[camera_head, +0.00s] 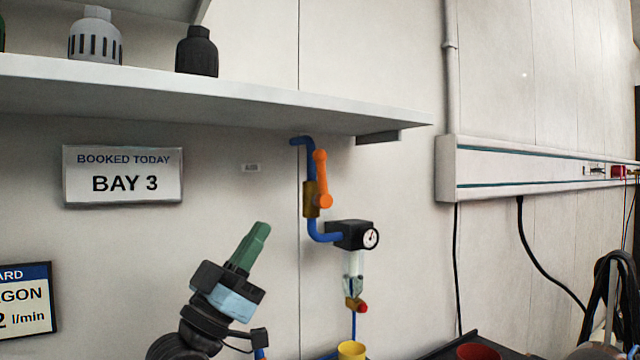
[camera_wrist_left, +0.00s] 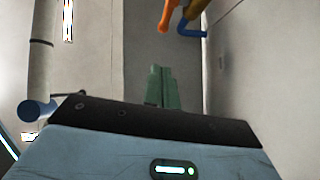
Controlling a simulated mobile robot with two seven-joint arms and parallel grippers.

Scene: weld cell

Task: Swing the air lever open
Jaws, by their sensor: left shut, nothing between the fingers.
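The orange air lever (camera_head: 322,180) is on a brass valve (camera_head: 310,199) in a blue pipe on the back wall. It stands nearly upright, alongside the pipe, its round hub at the lower end. My left gripper (camera_head: 261,230) has green fingers that are shut and empty. It is below and to the left of the lever, apart from it. In the left wrist view the shut fingers (camera_wrist_left: 160,86) point toward the wall, and the lever (camera_wrist_left: 169,14) shows at the top edge, partly cut off. My right gripper is in neither view.
A black regulator with a gauge (camera_head: 353,235) and a clear filter bowl (camera_head: 353,266) hang below the valve. A shelf (camera_head: 230,95) juts out above it. A yellow cup (camera_head: 351,350) and a red cup (camera_head: 478,351) stand below.

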